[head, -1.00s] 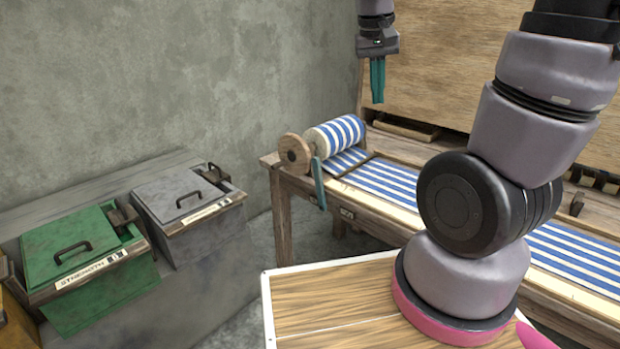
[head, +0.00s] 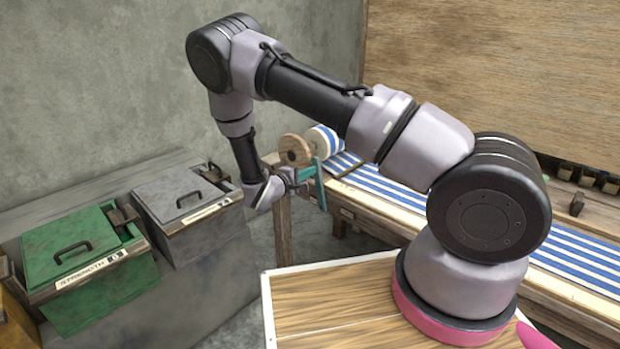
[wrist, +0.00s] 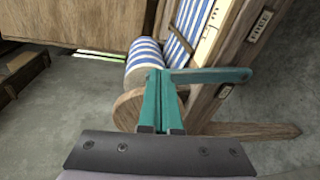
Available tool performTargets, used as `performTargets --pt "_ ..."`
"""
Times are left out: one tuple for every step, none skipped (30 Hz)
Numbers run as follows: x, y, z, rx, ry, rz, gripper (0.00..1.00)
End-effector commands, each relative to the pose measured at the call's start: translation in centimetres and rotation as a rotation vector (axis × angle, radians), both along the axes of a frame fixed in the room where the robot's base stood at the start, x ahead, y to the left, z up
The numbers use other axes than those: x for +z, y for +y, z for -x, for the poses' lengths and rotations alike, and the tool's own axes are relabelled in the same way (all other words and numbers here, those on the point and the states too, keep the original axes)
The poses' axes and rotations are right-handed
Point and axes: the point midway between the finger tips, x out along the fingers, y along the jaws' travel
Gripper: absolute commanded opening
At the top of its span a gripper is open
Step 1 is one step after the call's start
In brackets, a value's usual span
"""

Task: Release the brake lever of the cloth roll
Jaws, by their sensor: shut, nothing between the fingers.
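The brake lever (head: 321,190) is a teal bar at the near end of the cloth roll (head: 324,141), hanging steeply down beside the round wooden end disc (head: 295,150). My gripper (head: 309,172) is shut and empty, just left of the lever in the head view. In the wrist view the lever (wrist: 215,75) reaches rightward from the tips of my shut teal fingers (wrist: 159,75). The fingers overlap the lever's roll-side end there; I cannot tell if they touch it. They also hide part of the disc (wrist: 128,109).
A grey lidded bin (head: 170,190) and a green one (head: 70,245) stand left on a ledge. A wooden tabletop (head: 335,305) is in front.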

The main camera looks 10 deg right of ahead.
Motion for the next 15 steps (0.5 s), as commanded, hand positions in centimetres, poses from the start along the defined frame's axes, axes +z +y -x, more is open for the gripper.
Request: performTargets --pt "-1.9 1.0 -0.1 0.063 0.002 0.036 0.00" --pt "-2.7 1.5 -0.2 0.095 0.000 0.050 0.00" --pt "-3.7 2.1 -0.4 0.133 -0.003 0.066 0.00" --pt "-4.3 2.5 -0.4 0.156 -0.005 0.075 0.00" --pt "-4.8 2.9 -0.4 0.178 -0.005 0.083 0.00" --pt "-5.4 3.2 -0.4 0.201 -0.005 0.092 0.00" --pt "-5.7 3.4 -0.5 0.214 -0.006 0.096 0.00" --pt "-6.0 3.6 -0.5 0.223 -0.007 0.098 0.00" --pt "-6.2 3.8 -0.5 0.234 -0.007 0.102 0.00" --pt "-6.3 3.8 -0.5 0.239 -0.007 0.102 0.00" --pt "-6.4 3.9 -0.5 0.241 -0.008 0.103 0.00" --pt "-6.4 3.9 -0.5 0.243 -0.008 0.104 0.00" --pt "-6.4 3.9 -0.5 0.242 -0.008 0.103 0.00" --pt "-6.4 3.9 -0.5 0.242 -0.008 0.103 0.00" --pt "-6.4 3.9 -0.5 0.241 -0.008 0.103 0.00"
